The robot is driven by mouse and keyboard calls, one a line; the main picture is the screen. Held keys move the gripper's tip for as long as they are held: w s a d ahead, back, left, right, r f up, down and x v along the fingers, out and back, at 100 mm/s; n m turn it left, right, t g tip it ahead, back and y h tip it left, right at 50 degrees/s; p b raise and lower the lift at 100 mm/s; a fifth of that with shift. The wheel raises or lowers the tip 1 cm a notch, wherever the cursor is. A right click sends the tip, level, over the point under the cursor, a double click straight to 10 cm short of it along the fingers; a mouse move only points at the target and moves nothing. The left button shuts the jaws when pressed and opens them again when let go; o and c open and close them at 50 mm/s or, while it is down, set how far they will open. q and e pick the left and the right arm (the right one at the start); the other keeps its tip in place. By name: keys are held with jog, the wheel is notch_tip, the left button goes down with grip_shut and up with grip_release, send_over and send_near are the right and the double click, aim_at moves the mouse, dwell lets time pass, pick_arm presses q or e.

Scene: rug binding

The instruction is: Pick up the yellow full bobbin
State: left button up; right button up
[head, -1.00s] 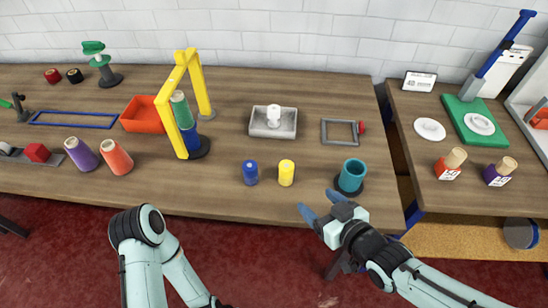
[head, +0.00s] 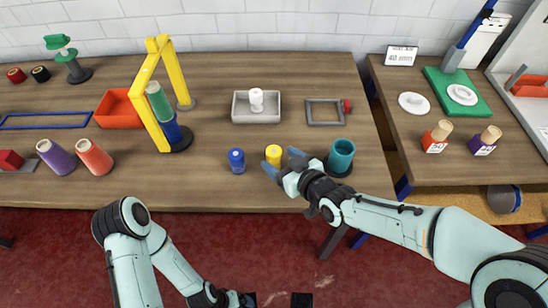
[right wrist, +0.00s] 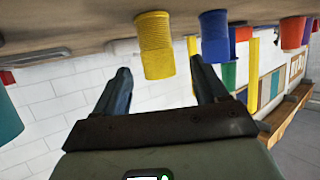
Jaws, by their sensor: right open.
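The yellow full bobbin (head: 273,155) stands upright near the front edge of the table. My right gripper (head: 279,159) is open just in front and to the right of it, its blue fingers pointing at it. In the right wrist view, which is turned over, the yellow bobbin (right wrist: 155,45) shows between the two open fingers (right wrist: 160,64), near the tips. No grip on it shows. A blue bobbin (head: 237,160) stands close on its left.
A teal cup (head: 340,158) stands right of my right gripper. Behind are a grey tray (head: 238,108) with a white spool and a grey frame (head: 309,114). A yellow arch (head: 146,91) stands to the left. The table between tray and bobbins is clear.

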aim_at(279, 158)
jog(key=x, duration=0.4)
jog(key=shift+f, duration=0.1)
jog(key=shift+d, duration=0.1)
jog(key=c, duration=1.1)
jog(key=shift+o, duration=0.2)
